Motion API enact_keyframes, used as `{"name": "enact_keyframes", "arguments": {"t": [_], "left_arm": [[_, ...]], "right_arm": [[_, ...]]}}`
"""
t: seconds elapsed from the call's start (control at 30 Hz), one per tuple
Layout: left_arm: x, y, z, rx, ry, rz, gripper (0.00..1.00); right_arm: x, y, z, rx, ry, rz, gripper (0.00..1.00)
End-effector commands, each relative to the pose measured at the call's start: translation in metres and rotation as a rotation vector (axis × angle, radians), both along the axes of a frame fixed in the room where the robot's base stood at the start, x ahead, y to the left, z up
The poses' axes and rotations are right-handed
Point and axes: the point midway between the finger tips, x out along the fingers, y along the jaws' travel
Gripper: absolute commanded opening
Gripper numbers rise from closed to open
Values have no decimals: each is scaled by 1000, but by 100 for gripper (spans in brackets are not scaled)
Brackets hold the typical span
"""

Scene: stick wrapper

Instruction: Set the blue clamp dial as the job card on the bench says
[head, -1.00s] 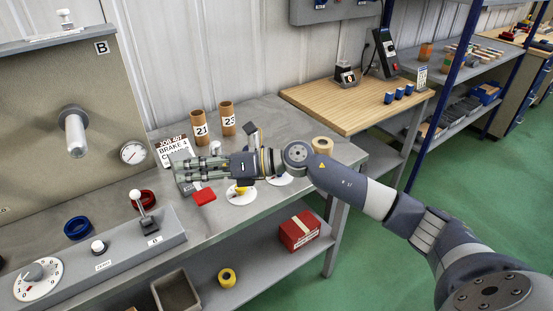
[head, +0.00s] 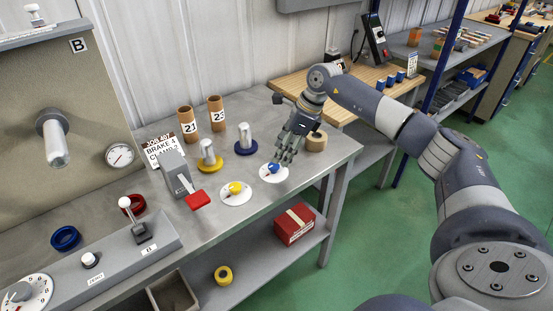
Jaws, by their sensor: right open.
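The blue clamp dial is a blue knob (head: 273,168) on a white round plate (head: 266,177) near the bench's right end. Its scale marks are too small to read. The job card (head: 158,148) leans at the back of the bench, reading "JOB 407", "BRAKE 4" and a clamp line that looks like "CLAMP 2", partly covered by the grey lever box. My right gripper (head: 286,155) is open and empty, fingers pointing down, just above and right of the blue knob. I cannot tell whether it touches the knob. My left gripper is not in view.
A yellow dial (head: 236,188) sits left of the blue one. A grey box with a red lever (head: 198,199) stands further left. Yellow-based (head: 209,161) and blue-based (head: 245,147) posts stand behind. Tubes marked 21 (head: 188,124) and 23 (head: 217,113) and a tan roll (head: 316,141) are nearby.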

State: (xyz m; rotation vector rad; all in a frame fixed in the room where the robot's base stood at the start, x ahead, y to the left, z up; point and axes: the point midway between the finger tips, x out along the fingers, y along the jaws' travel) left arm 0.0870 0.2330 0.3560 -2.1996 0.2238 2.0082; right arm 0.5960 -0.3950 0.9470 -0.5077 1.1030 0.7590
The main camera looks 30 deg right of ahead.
Motion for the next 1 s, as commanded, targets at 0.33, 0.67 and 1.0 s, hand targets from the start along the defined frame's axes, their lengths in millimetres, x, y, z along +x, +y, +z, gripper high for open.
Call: {"name": "enact_keyframes", "arguments": {"t": [0.33,0.67,1.0], "left_arm": [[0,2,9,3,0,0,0],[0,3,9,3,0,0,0],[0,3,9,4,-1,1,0]], "right_arm": [[12,15,-44,2,-1,0,50],[13,15,-48,1,-2,0,50],[13,16,-48,1,-2,0,5]]}}
